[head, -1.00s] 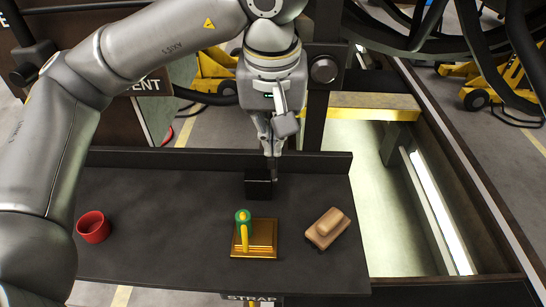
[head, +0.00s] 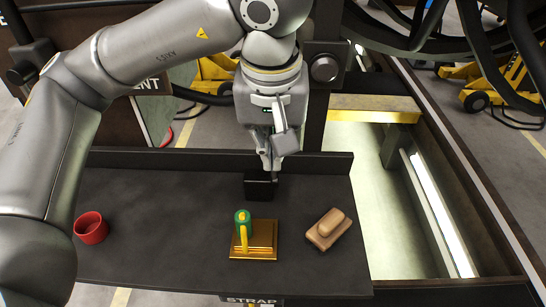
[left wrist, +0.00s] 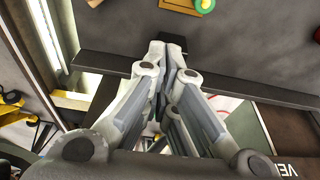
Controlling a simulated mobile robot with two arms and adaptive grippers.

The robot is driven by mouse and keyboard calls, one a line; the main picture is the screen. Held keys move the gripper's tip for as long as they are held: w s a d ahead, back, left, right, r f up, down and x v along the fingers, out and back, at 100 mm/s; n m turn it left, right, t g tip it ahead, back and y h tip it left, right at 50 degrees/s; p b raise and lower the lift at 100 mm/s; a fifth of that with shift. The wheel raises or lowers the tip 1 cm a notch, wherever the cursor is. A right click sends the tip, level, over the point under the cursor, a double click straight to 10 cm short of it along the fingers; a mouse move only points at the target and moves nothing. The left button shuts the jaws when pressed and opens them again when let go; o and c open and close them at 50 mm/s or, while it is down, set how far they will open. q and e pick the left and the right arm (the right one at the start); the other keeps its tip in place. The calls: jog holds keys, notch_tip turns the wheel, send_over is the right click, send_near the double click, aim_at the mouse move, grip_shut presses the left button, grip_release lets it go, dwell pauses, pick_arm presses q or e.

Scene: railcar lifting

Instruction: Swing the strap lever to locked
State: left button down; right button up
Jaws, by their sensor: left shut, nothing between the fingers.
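The strap lever (head: 243,234) is a yellow handle with a green knob on a brass-coloured square base (head: 265,240), near the front middle of the dark bench. The STRAP label (head: 250,300) is at the bench's front edge below it. The lever's green knob (left wrist: 203,4) is cut off at the top of the left wrist view. My left gripper (head: 272,166) is shut and empty, by the small black block at the bench's back, apart from the lever and farther back. Its fingers (left wrist: 160,50) come together in the left wrist view. My right gripper is not in view.
A black block (head: 260,186) stands before the bench's raised back edge (head: 200,159). A red cup (head: 91,228) is at left and a wooden block (head: 327,229) right of the lever. The bench top (head: 165,225) is clear between cup and lever.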

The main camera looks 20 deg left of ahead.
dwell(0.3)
pick_arm(q)
jog(key=shift+s+d+f+b, duration=0.15)
jog(key=shift+s+f+b, duration=0.15)
jog(key=shift+s, duration=0.2)
jog(key=shift+s+d+f+b, duration=0.15)
jog(key=shift+s+f+b, duration=0.15)
jog(key=shift+s, duration=0.15)
jog(key=shift+s+d+f+b, duration=0.25)
jog(key=shift+s+f+b, duration=0.45)
jog(key=shift+s, duration=0.2)
jog(key=shift+s+d+f+b, duration=0.25)
jog(key=shift+s+f+b, duration=0.5)
jog(key=shift+s+b, duration=0.05)
